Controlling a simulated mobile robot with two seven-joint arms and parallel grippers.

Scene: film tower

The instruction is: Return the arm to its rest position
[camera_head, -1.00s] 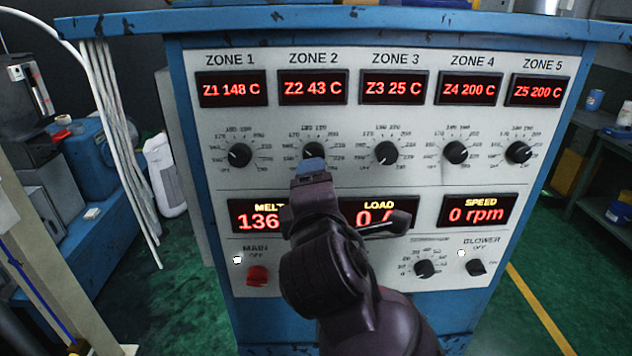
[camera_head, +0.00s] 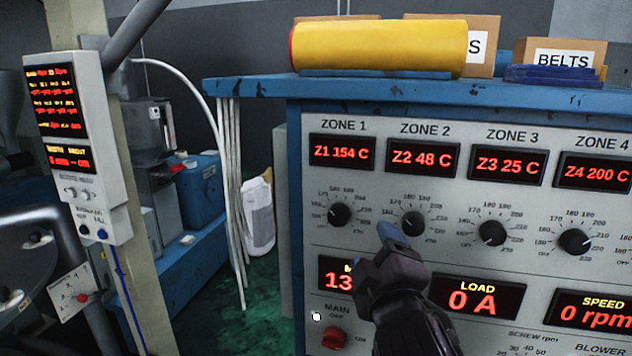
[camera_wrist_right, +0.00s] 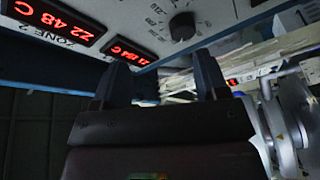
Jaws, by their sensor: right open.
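My right gripper (camera_head: 392,236) is in front of the control panel, just below the Zone 2 knob (camera_head: 413,223). In the right wrist view its two fingers (camera_wrist_right: 162,82) stand apart with nothing between them. The grey panel (camera_head: 428,260) fills the right of the head view. Its Zone 1 display (camera_head: 342,152) reads 154 C, Zone 2 (camera_head: 423,158) 48 C, Zone 3 (camera_head: 507,164) 25 C and Zone 4 (camera_head: 592,172) 200 C. My arm partly covers the melt display (camera_head: 336,276). My left gripper is not in view.
A yellow roll (camera_head: 380,48) and a box marked BELTS (camera_head: 560,58) lie on the blue cabinet top. White hoses (camera_head: 232,190) hang at its left side. A post with a display box (camera_head: 75,150) stands at the left. Green floor shows between them.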

